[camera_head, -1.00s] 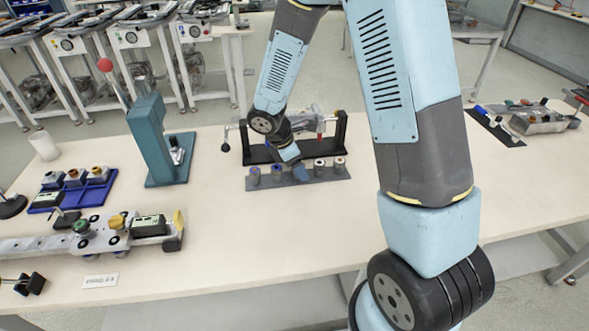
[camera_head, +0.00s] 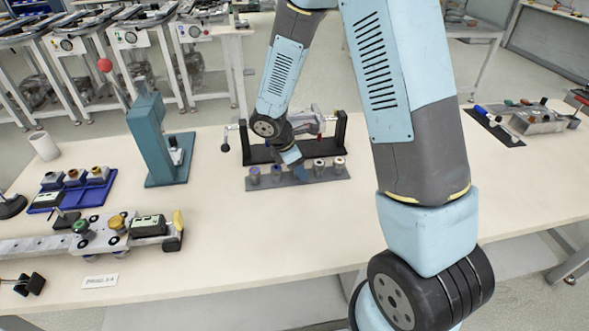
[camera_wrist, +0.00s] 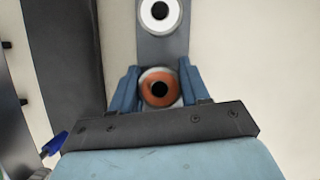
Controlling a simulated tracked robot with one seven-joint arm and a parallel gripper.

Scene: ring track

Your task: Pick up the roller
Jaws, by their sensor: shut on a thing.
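A roller with an orange ring around a dark hole (camera_wrist: 150,99) sits between the two blue fingers of my gripper (camera_wrist: 160,88) in the wrist view. The fingers are shut on its sides. In the head view my gripper (camera_head: 300,173) is low over the grey strip (camera_head: 262,186), which carries a row of rollers. Other rollers stand upright on both sides of my gripper, such as one at the left end (camera_head: 254,175) and one at the right end (camera_head: 339,165). A white-ringed roller (camera_wrist: 160,12) is beyond the held one. The held roller's lower part is hidden.
A black stand (camera_head: 262,152) with a metal device is close behind the strip. A teal press (camera_head: 158,140) stands to the left. A blue tray (camera_head: 88,186) and a metal fixture (camera_head: 105,234) lie further left. The table is clear in front of the strip.

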